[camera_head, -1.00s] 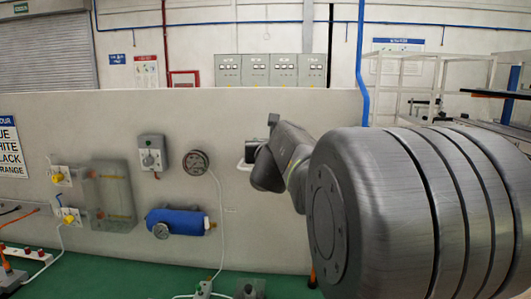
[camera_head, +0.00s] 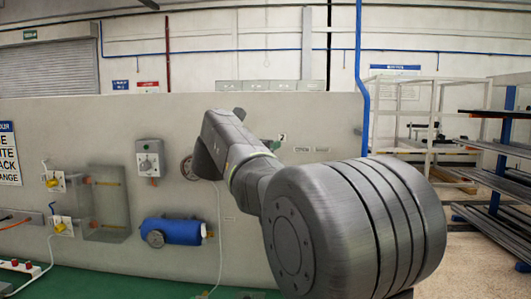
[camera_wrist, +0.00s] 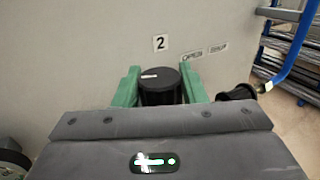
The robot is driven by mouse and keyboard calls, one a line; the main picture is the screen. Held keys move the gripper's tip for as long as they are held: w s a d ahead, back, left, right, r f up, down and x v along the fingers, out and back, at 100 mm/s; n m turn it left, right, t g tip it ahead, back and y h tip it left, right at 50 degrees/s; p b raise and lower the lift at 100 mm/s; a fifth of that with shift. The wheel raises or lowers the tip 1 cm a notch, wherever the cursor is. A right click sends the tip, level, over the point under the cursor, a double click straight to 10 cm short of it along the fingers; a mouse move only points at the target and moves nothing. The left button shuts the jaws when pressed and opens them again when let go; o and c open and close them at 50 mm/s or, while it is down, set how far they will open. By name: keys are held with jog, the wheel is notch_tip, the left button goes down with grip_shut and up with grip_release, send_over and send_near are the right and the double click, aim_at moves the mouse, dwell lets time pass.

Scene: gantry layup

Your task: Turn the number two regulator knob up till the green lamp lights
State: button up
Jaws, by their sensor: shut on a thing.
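The number two regulator knob (camera_wrist: 160,88) is a black cylinder with a short white mark on its face, below a "2" label (camera_wrist: 160,43) on the pale panel. My gripper (camera_wrist: 160,86) has one green finger on each side of the knob and is shut on it. In the head view my arm hides the knob, and only a bit of green finger (camera_head: 276,144) shows beside the "2" label (camera_head: 282,137).
A smaller black knob (camera_wrist: 236,93) juts out just right of the fingers, near two small labels. A round gauge (camera_head: 187,168), partly hidden by my arm, is to the left.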

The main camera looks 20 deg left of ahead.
jog(key=shift+a+f+m+g+h, duration=0.1)
jog(key=shift+m+g+h, duration=0.5)
jog(key=shift+m+h, duration=1.05)
jog(key=shift+h, duration=0.55)
jog(key=o, duration=1)
jog(key=shift+c, duration=0.2)
jog(key=b+v, duration=0.2)
jog(key=v, duration=1.1)
jog(key=shift+s+a, duration=0.15)
jog(key=shift+s, duration=0.2)
jog(key=p+x, duration=0.2)
jog(key=x, duration=1.2)
jog(key=shift+n, duration=0.25)
